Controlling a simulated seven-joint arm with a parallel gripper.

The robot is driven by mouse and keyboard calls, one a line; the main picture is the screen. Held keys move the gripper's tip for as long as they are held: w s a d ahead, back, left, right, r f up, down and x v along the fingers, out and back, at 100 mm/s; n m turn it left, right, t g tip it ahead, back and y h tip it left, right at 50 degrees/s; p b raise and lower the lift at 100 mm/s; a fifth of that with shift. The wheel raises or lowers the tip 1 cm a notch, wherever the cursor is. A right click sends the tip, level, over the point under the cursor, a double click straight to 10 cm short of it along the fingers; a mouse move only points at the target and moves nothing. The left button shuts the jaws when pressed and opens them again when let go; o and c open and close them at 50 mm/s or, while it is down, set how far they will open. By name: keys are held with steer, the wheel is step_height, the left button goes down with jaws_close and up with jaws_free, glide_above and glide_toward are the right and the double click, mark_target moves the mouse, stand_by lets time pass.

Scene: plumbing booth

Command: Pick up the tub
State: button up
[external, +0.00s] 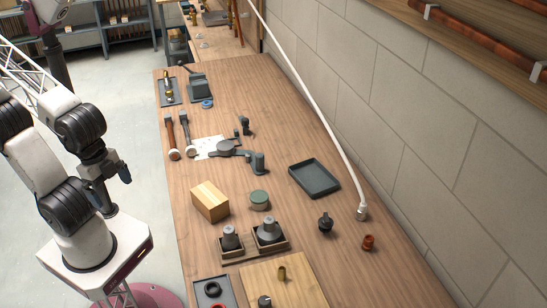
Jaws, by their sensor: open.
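A small round tub (259,200) with a green top and dark side stands upright on the wooden workbench, just right of a cardboard box. My gripper (118,193) hangs to the left of the bench, over the grey floor. It is open and empty, well apart from the tub. Nothing covers the tub in this view.
The cardboard box (210,202) is close on the tub's left. Two dark fittings in wooden holders (285,246) stand in front of it. A black tray (336,187) lies to the right, near a white hose (330,117) along the block wall. Tools lie farther back.

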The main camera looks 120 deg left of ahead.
steer(key=shift+c, duration=0.7)
steer(key=w+a+f+n+t+h, duration=0.1)
steer(key=w+a+f+n+h, duration=0.35)
steer(key=w+a+n, duration=0.45)
steer(key=w+a+f+n+t+h, duration=0.1)
steer(key=w+a+f+n+h, duration=0.2)
steer(key=w+a+f+n, duration=0.45)
steer(key=a+f+n+t, duration=0.2)
steer(key=a+n, duration=0.3)
steer(key=a, duration=0.3)
steer(key=s+a+f+n+t+y, duration=0.1)
steer(key=a+f+n+t, duration=0.2)
steer(key=a, duration=0.5)
steer(key=s+a+f+n+t+y, duration=0.1)
steer(key=a+f+n+t, duration=0.2)
steer(key=a+n, duration=0.4)
steer(key=shift+a+f, duration=0.5)
steer(key=shift+f, duration=0.4)
